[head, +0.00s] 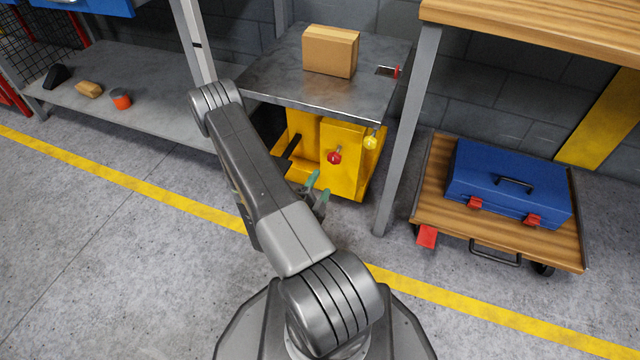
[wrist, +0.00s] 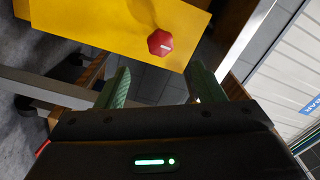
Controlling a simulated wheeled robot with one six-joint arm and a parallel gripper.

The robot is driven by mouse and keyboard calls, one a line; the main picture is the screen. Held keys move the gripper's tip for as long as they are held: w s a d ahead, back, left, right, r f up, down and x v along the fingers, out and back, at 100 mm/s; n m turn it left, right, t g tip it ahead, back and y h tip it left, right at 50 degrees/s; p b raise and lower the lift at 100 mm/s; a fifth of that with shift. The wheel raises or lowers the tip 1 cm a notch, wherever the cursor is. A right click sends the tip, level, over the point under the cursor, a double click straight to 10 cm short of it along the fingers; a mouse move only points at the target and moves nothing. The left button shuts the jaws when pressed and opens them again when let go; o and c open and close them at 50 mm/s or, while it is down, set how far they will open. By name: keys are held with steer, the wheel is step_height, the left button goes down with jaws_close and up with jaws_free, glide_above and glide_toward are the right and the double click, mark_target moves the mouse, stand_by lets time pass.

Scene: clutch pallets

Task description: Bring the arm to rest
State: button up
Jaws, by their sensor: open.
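My arm is raised in front of my base in the head view, bent over toward the yellow machine. My gripper (head: 316,194) shows partly behind the arm, with green fingertips, in front of the yellow machine (head: 344,177). In the wrist view the two green fingers of my gripper (wrist: 160,84) stand apart with nothing between them. A red knob (wrist: 160,42) on the yellow panel (wrist: 110,20) lies beyond the fingertips, apart from them. The same red knob shows in the head view (head: 334,157), beside a yellow knob (head: 371,142).
A cardboard box (head: 330,50) sits on the machine's metal top (head: 290,85). A wooden cart (head: 425,190) with a blue toolbox (head: 510,180) stands right. A grey shelf (head: 150,115) at left holds small items. A table leg (head: 408,130) stands near my gripper. The floor (head: 110,260) at left is clear.

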mark_target(333, 161)
steer(key=shift+w, duration=0.1)
steer(key=b+x, duration=0.3)
steer(key=x, duration=1)
steer(key=shift+w+d, duration=0.1)
steer(key=shift+w, duration=0.2)
steer(key=shift+s, duration=0.1)
